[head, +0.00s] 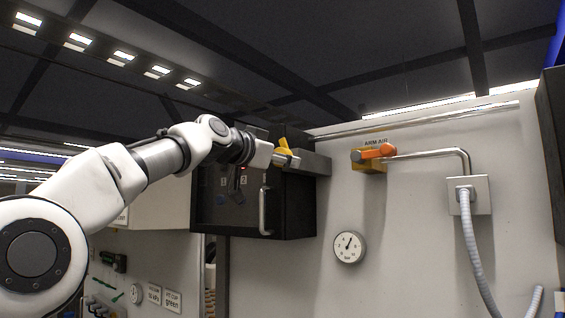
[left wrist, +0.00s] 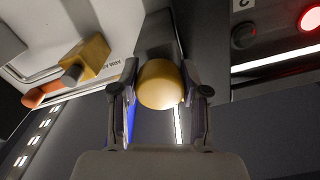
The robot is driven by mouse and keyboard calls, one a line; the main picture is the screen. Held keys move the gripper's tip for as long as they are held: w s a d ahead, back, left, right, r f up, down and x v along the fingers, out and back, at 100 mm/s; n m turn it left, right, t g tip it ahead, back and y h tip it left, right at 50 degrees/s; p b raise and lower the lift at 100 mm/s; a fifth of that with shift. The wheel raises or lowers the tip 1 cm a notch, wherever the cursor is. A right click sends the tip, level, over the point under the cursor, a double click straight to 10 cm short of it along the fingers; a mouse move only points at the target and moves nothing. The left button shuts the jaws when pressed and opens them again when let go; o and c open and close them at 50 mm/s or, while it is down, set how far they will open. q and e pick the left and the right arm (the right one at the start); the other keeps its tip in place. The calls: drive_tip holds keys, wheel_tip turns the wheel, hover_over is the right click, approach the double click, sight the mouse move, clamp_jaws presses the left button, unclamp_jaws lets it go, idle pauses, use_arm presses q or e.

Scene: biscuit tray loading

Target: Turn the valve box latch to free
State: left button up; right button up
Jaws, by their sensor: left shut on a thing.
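A yellow latch knob (left wrist: 160,84) sits on a dark grey mount in the left wrist view. A bit of yellow (head: 283,145) shows by my gripper in the head view, at the top of a black box (head: 295,205) with a vertical handle. My left gripper (head: 291,160) is shut on the knob, one finger on each side in the left wrist view (left wrist: 160,100). The hand hides part of the knob in the head view, and I cannot tell which way the latch is turned. My right gripper is not in view.
Right of the box, a yellow valve block (head: 367,166) with an orange lever (head: 378,152) sits under an "ARM AIR" label. A pipe (head: 430,154) runs to a wall plate (head: 480,203) with a hose. A round gauge (head: 349,247) is below. A red lamp (left wrist: 311,18) is lit.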

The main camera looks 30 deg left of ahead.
use_arm(q)
drive_tip(key=m, duration=0.4)
drive_tip(key=shift+s+r+b, duration=0.1)
drive_tip(key=shift+r+b, duration=0.2)
drive_tip(key=shift+a+m, duration=0.15)
drive_tip(key=shift+m, duration=0.75)
